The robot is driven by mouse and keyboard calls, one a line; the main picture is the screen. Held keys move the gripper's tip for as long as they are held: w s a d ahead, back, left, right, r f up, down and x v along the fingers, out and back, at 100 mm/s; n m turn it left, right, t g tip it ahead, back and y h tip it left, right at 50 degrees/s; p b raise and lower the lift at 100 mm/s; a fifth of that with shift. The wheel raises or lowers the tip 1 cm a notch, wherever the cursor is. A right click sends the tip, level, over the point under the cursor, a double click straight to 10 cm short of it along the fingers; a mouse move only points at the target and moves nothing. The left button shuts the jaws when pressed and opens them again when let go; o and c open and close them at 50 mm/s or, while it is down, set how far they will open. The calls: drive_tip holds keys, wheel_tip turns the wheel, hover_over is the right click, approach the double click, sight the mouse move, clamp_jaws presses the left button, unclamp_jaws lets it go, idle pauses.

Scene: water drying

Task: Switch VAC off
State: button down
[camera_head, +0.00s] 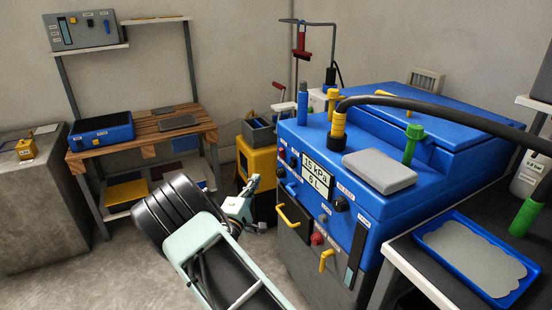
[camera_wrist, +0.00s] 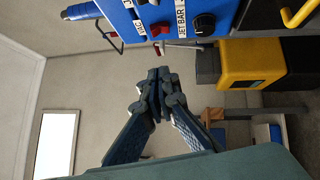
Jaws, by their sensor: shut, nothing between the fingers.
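The blue machine (camera_head: 350,150) stands at centre right in the head view, with a display reading "15 kPa" and "5 L" (camera_head: 318,174). In the wrist view, its panel runs along the top, turned sideways. A VAC label (camera_wrist: 138,27) shows there, with a red switch (camera_wrist: 160,30) beside it and a JET BAR label (camera_wrist: 181,18) on the switch's other side. Whether the switch is on or off I cannot tell. My gripper (camera_wrist: 159,75) is shut and empty, fingertips together, apart from the panel. In the head view my gripper (camera_head: 254,183) is left of the machine's front.
A black knob (camera_wrist: 204,24) sits near the switch. Yellow handles (camera_head: 290,214) project from the machine's front. A yellow stand (camera_head: 257,160) is behind my gripper. A wooden bench (camera_head: 160,128) stands at left, and a blue tray (camera_head: 470,258) lies at right.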

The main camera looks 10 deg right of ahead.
sight(282, 153)
idle(0.3)
drive_tip(key=s+d+b+x, duration=0.1)
drive_tip(key=d+b+x, duration=0.1)
drive_tip(key=x, duration=1)
drive_tip(key=shift+w+d+r+b, duration=0.15)
drive_tip(key=shift+d+r+b, duration=0.1)
drive_tip(key=shift+d+b, duration=0.35)
drive_tip(key=shift+a, duration=0.15)
